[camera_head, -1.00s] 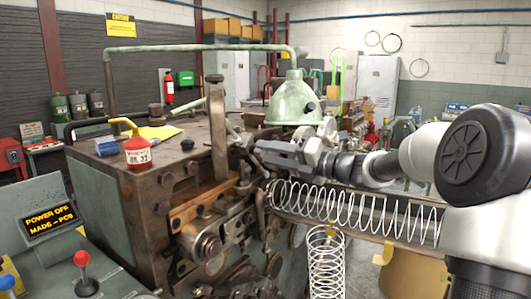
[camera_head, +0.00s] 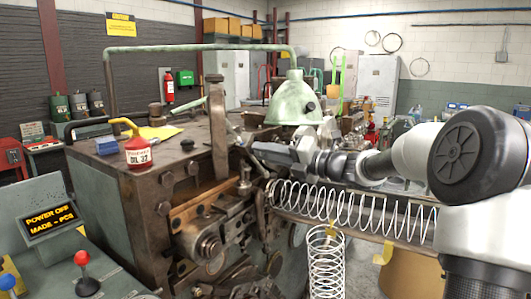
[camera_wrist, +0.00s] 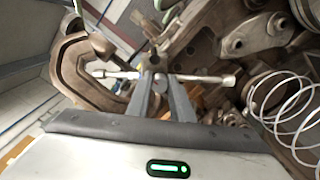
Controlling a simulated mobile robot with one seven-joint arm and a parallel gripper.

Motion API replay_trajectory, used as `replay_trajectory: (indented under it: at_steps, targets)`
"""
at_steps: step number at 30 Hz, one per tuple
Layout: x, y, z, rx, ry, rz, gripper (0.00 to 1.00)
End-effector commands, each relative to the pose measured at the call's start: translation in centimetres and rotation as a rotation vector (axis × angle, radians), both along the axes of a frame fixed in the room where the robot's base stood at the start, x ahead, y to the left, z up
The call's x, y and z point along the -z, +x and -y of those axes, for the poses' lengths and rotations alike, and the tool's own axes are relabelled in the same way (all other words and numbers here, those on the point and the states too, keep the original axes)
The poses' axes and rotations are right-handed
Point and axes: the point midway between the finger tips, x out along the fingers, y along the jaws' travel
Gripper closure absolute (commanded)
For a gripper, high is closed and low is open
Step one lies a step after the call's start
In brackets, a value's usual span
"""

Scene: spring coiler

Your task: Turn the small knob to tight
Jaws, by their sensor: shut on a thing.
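The small knob appears to be the silver cross-bar handle (camera_wrist: 215,79) in the wrist view, with a rounded end on each side. My gripper (camera_wrist: 156,77) is at its middle, the two grey fingers close together and shut on it. The fingers hide the hub, and I cannot read any tight marking. In the head view my gripper (camera_head: 255,151) reaches in from the right at the top right of the spring coiler (camera_head: 115,205). The knob itself is hard to make out there.
A coiled spring (camera_head: 350,207) lies in a trough right below my arm, and another spring (camera_head: 326,265) hangs lower. A green lamp shade (camera_head: 293,102) stands just behind my gripper. A red oil can (camera_head: 138,152) sits on the machine top. The console display (camera_head: 50,220) reads POWER OFF.

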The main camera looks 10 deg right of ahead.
Motion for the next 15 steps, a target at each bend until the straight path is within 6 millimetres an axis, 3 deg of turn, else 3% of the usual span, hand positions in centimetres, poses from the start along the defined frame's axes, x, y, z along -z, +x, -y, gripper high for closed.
replay_trajectory:
  at_steps: [15]
  targets:
    - [-0.27,-0.01,-0.07,-0.002,0.249,-0.25,1.0]
